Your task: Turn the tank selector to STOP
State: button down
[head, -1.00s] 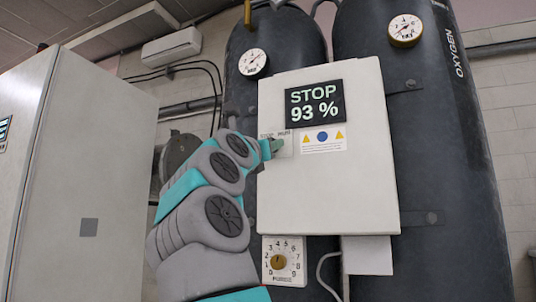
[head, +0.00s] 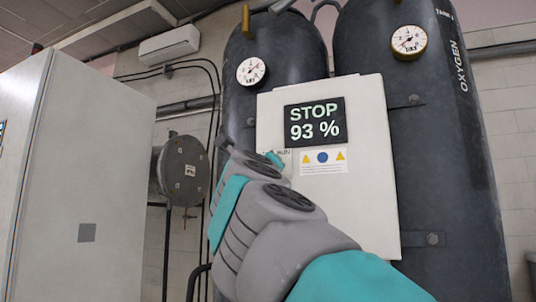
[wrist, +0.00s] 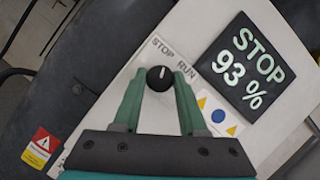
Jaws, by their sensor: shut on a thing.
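The tank selector is a small black knob (wrist: 160,77) with a white pointer line on the white control box (head: 370,180). STOP and RUN are printed above it, STOP to the left. In the wrist view the pointer aims up toward STOP. My gripper (wrist: 160,80) has its two green fingers on either side of the knob, shut on it. In the head view my arm hides the knob and most of the gripper. The dark display (head: 314,121) on the box reads STOP 93 %; the display also shows in the wrist view (wrist: 243,67).
Two tall dark tanks (head: 275,60) with round gauges stand behind the box; the right one (head: 450,150) is marked OXYGEN. A grey cabinet (head: 85,180) stands at the left. A round flanged vessel (head: 183,168) sits between the cabinet and the tanks.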

jog(key=shift+n+p, duration=0.6)
jog(key=shift+n, duration=0.1)
jog(key=shift+n+y, duration=0.3)
jog(key=shift+y, duration=0.1)
jog(key=shift+c, duration=2.2)
grip_release()
jog(key=b+v, duration=0.1)
jog(key=v, duration=0.7)
jog(key=shift+r, duration=0.1)
